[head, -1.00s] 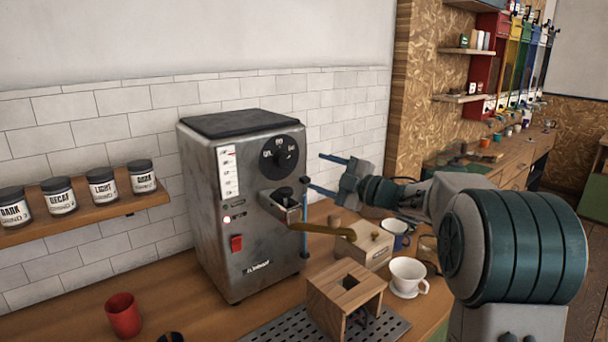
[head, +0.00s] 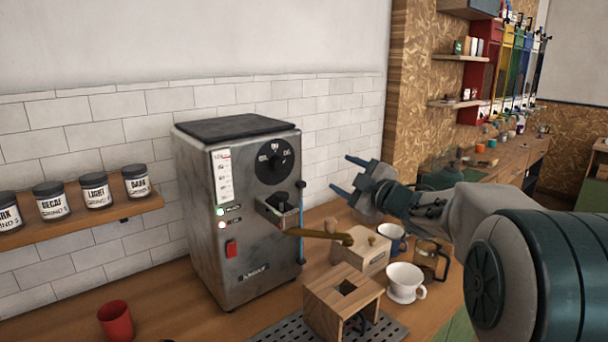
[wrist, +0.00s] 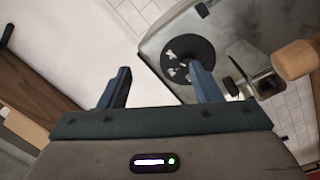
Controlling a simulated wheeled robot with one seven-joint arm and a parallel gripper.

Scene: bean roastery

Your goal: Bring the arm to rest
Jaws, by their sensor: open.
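My gripper (head: 345,175) is open and empty in the head view. It is held in the air to the right of the grey metal machine (head: 238,262), above the counter. Its two blue fingers point left toward the machine and are apart from it. In the wrist view my gripper (wrist: 160,85) shows both fingers spread with nothing between them. The machine's black dial (wrist: 188,60) appears behind the right finger there. My arm reaches in from the right side of the head view.
Below my gripper stand a wooden box with a crank (head: 362,250), a white cup (head: 404,280), a blue mug (head: 390,236) and a wooden stand (head: 330,298). A red cup (head: 116,320) is at the front left. Jars (head: 94,191) line a wall shelf (head: 85,226).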

